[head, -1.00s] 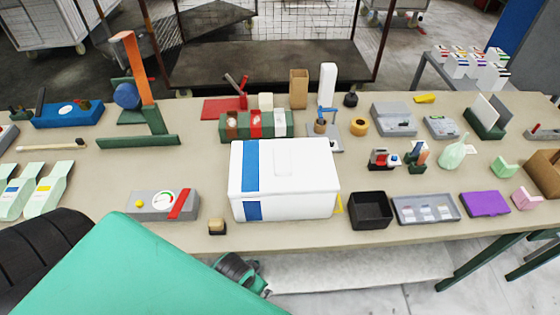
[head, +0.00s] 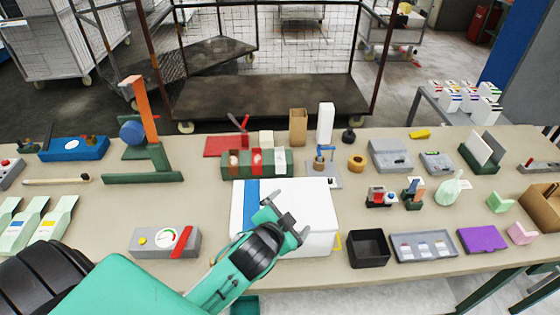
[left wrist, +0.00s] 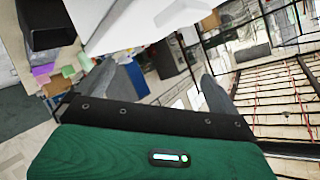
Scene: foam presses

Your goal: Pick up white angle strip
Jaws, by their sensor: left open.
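A tall white upright piece (head: 325,122), which looks like the white angle strip, stands at the back of the table, right of a brown upright piece (head: 299,127). My left gripper (head: 287,213) is open and empty, over the white box with a blue stripe (head: 318,208). It is in front of the white piece and well short of it. In the left wrist view the two fingers (left wrist: 168,72) stand apart with nothing between them. I cannot make out the strip in that view. My right gripper is not in view.
A green holder with coloured rolls (head: 240,165) stands behind the box. A grey stand with a blue clamp (head: 322,170) and an orange roll (head: 357,161) are close to the white piece. A black tray (head: 368,248) sits right of the box.

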